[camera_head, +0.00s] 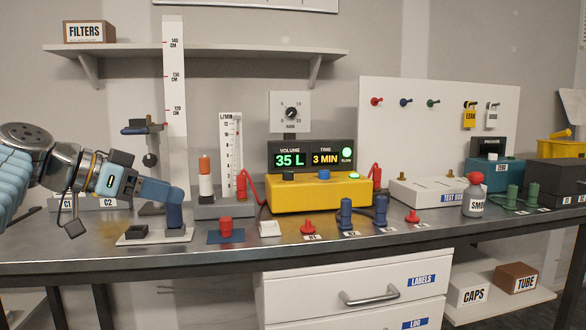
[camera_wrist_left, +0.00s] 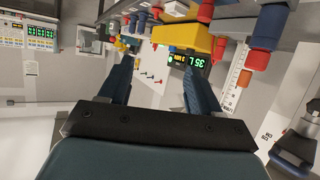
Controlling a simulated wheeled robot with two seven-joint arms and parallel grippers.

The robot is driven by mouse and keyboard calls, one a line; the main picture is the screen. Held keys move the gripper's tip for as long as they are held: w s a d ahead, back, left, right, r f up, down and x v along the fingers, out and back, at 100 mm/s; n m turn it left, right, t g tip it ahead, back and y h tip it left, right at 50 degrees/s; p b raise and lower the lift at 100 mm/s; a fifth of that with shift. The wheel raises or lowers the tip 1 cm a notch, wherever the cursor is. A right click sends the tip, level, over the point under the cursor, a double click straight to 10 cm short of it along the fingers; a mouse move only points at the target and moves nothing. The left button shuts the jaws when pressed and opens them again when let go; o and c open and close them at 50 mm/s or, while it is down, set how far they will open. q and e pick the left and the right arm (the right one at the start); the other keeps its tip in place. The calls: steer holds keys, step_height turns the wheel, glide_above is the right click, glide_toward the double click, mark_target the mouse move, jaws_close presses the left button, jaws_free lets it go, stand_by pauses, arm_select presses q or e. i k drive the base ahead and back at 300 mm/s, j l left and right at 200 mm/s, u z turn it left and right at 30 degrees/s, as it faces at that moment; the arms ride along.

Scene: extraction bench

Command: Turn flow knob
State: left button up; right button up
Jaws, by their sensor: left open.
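A white flow meter (camera_head: 231,150) marked L/MIN stands upright on a grey base (camera_head: 222,210). A black dial knob (camera_head: 291,113) sits on a pale wall plate. The yellow box (camera_head: 320,195) has a dark knob (camera_head: 288,176) and a blue knob (camera_head: 324,174) on top. I cannot tell which knob is the flow one. My left gripper (camera_head: 175,208) is open, left of the flow meter and apart from these knobs, with its fingers just above a pale plate. In the left wrist view its fingers (camera_wrist_left: 160,85) are spread and empty; the yellow box (camera_wrist_left: 181,38) shows beyond them.
A display (camera_head: 311,157) reads 35 L and 3 MIN. Red and blue pegs stand along the bench (camera_head: 450,232) front. A tall scale (camera_head: 174,80) rises behind my left gripper. A shelf (camera_head: 200,51) hangs above.

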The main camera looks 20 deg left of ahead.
mark_target(287, 175)
steer(key=i, duration=1.05)
